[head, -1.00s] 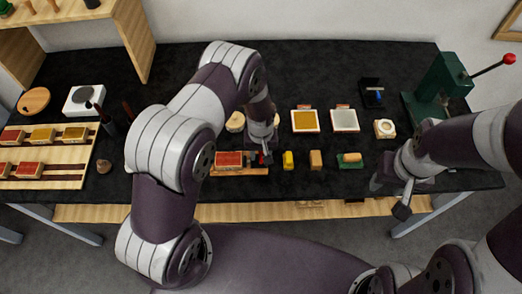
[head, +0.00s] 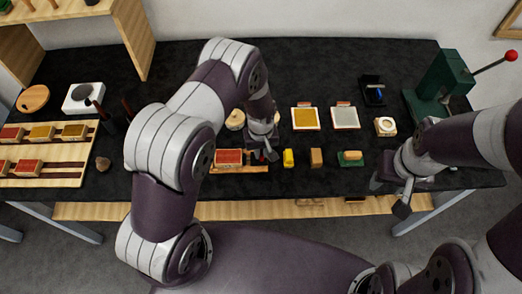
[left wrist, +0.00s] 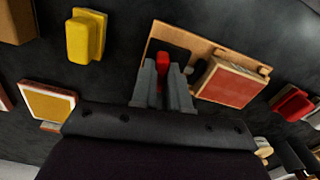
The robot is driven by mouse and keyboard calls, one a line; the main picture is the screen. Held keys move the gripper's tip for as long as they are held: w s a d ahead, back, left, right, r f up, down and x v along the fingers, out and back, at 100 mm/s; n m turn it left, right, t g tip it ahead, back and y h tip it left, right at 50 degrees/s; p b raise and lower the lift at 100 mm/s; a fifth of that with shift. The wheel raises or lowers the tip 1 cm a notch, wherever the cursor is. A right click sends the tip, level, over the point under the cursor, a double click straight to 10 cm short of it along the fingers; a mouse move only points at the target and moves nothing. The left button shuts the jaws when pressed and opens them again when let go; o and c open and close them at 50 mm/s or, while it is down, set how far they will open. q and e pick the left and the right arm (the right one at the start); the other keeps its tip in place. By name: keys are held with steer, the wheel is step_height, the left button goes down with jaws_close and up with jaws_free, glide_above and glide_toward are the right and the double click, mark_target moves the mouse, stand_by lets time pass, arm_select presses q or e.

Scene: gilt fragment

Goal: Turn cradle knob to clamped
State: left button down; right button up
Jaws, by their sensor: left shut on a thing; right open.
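The cradle is a wooden board (head: 232,169) near the table's front edge, also seen in the left wrist view (left wrist: 197,43). A red-topped block (head: 229,157) sits on it, and shows at the right in the left wrist view (left wrist: 231,83). The red cradle knob (left wrist: 162,65) stands at the cradle's other end. My left gripper (left wrist: 164,80) is shut on the knob, one finger on each side; the fingers hide part of it. In the head view my left gripper (head: 265,154) is over the cradle's right end. My right gripper (head: 402,200) is open and empty at the table's front right.
A yellow block (head: 288,158), a brown block (head: 316,158) and a green-based piece (head: 350,158) lie right of the cradle. Two framed trays (head: 305,118) (head: 345,117) lie behind them. A green press (head: 440,85) stands at the back right.

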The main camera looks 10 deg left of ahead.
arm_select(q)
steer(key=n+b, duration=0.1)
steer(key=n, duration=0.2)
steer(key=shift+n, duration=0.3)
steer(key=n+b, duration=0.1)
steer(key=n, duration=0.3)
steer(key=n+b, duration=0.1)
steer(key=n, duration=0.3)
steer(key=shift+w+n, duration=0.1)
steer(key=shift+n, duration=0.3)
steer(key=shift+n+b, duration=0.4)
steer(key=shift+n, duration=1.2)
steer(key=shift+r+n, duration=0.1)
steer(key=shift+n, duration=0.2)
steer(key=c, duration=1.1)
jaws_free()
step_height(320, 180, up, 13)
steer(key=shift+f+b, duration=0.2)
steer(key=shift+b, duration=1.05)
